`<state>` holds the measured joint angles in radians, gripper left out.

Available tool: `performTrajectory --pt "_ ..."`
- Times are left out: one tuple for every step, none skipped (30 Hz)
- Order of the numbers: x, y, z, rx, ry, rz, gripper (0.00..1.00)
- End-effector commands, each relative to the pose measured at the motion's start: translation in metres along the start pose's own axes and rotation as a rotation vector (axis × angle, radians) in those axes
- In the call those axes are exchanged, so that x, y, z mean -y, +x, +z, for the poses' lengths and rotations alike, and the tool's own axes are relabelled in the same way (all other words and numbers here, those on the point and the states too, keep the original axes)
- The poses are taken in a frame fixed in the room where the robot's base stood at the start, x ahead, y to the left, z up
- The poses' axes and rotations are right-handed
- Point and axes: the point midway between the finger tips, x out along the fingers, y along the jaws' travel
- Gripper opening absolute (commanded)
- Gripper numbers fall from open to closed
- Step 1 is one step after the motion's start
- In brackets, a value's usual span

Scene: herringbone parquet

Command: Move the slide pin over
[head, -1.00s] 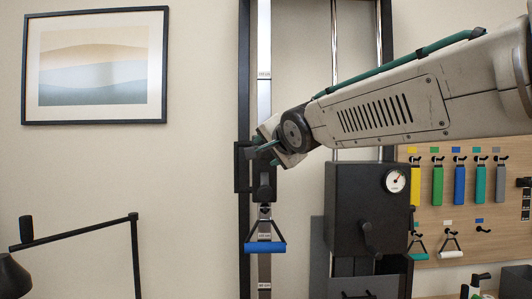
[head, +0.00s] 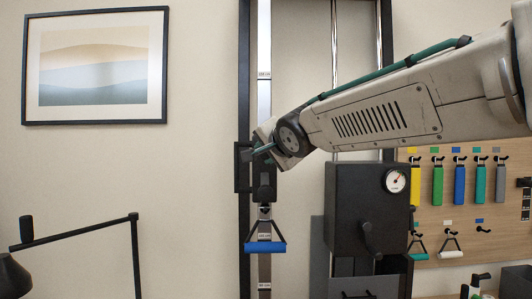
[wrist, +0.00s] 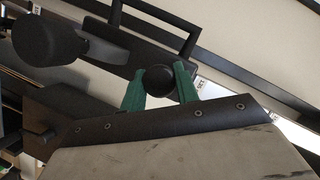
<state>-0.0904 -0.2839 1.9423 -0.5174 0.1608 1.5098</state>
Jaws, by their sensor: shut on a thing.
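The slide pin's round black knob (wrist: 157,79) sits between the green fingers of my gripper (wrist: 160,85) in the wrist view. The fingers are shut on it from both sides. In the head view my gripper (head: 264,150) is at the black carriage (head: 243,171) on the upright rail (head: 264,100), and the knob is hidden behind it. The pin's shaft is hidden, so I cannot tell whether it is seated. A blue handle (head: 265,248) hangs below the carriage, beside a scale label on the rail.
A black box with a gauge (head: 368,210) stands right of the rail. A pegboard (head: 470,200) with coloured bands and hanging handles is further right. A dark lamp-like arm (head: 75,232) is at lower left. In the wrist view a thick dark knob (wrist: 47,38) lies near my gripper.

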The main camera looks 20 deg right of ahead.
Motion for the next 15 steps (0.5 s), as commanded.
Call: performTrajectory --pt "0.0000 -0.0031 0.0012 0.000 0.000 0.000 0.00" --pt "-0.0001 -0.0033 0.0013 0.000 -0.001 0.001 0.00" --pt "-0.0002 -0.0029 0.0013 0.000 -0.001 0.001 0.00" --pt "-0.0002 -0.0028 0.0013 0.000 0.000 0.001 0.00" --pt "-0.0002 -0.0028 0.0013 0.000 0.000 0.001 0.00" --pt "-0.0001 -0.0029 0.0014 0.000 0.000 0.001 0.00" --pt "-0.0001 -0.0029 0.0015 0.001 0.000 0.001 0.00" --pt "-0.0001 -0.0029 0.0016 0.001 0.000 0.001 0.33" --pt "0.0000 -0.0030 0.0016 0.001 0.000 0.001 0.45" --pt "0.0001 -0.0030 0.0016 0.001 0.000 0.001 0.53" --pt "0.0002 -0.0030 0.0016 0.001 0.000 0.000 0.53" --pt "0.0002 -0.0029 0.0016 0.001 0.000 0.000 0.53" --pt "0.0002 -0.0028 0.0016 0.001 0.000 0.000 0.53" --pt "0.0001 -0.0028 0.0016 0.001 0.000 0.000 0.53" --pt "0.0001 -0.0027 0.0015 0.001 0.000 0.000 0.53"
